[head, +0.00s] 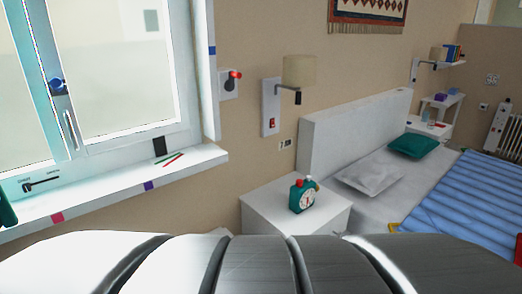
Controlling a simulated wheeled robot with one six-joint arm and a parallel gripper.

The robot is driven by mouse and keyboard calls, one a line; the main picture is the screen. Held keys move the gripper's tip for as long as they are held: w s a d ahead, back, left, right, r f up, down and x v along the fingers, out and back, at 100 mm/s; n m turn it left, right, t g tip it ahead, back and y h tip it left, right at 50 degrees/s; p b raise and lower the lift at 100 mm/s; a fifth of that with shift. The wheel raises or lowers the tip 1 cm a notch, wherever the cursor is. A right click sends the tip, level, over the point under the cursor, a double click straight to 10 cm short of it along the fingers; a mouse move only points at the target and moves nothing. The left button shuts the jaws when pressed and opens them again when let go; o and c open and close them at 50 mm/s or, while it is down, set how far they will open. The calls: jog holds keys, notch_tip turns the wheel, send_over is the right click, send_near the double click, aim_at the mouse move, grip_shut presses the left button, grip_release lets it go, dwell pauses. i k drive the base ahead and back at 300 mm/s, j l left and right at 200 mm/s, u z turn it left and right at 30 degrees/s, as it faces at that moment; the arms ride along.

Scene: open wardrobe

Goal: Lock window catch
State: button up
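The window (125,60) is at the left, with a white frame and a pale blue-grey upright. A small black lever (42,184) sits on the lower frame, with tiny labels too small to read. A blue knob (58,86) is on the upright, with a slim white handle (70,124) below it. I cannot tell for certain which of these is the catch, or whether it is locked. My gripper is not in view. A large white and silver ribbed shape, which seems to be part of my own body, fills the bottom edge.
The sill (120,186) holds a small black block (159,147) and thin red and green sticks. A red-knobbed wall fitting (231,80) and a lamp (298,72) are right of the window.

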aim_at(57, 83)
jog(key=u, duration=1.45)
